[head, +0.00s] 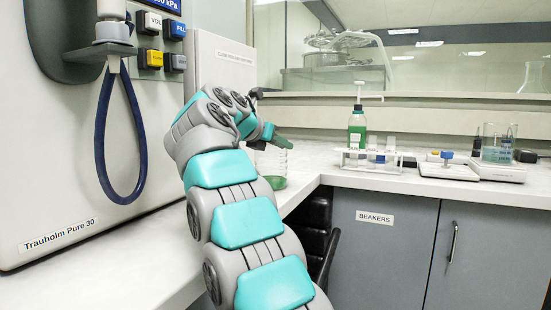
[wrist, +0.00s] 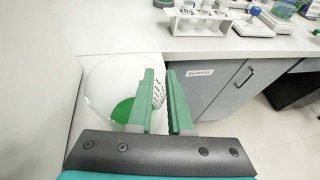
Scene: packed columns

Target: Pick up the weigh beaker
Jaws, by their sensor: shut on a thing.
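My gripper (wrist: 162,78) has its green fingers closed across the wall of a clear beaker (wrist: 95,85) with a green bottom. In the wrist view one finger is over the inside of the beaker and the other is outside its right side. In the head view my gripper (head: 274,141) points down at the rim of this beaker (head: 271,165), which looks upright at the white counter's edge; I cannot tell if it touches the counter. Dark print shows on its wall. Another beaker (head: 497,150), with bluish contents, stands on a flat device at the far right.
A tube rack (head: 372,160), a green bottle (head: 357,128) and a small balance (head: 447,170) stand on the back counter (head: 400,183). A large machine (head: 45,170) with a blue hose (head: 103,150) fills the left. A black chair (head: 318,235) sits below the counter edge.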

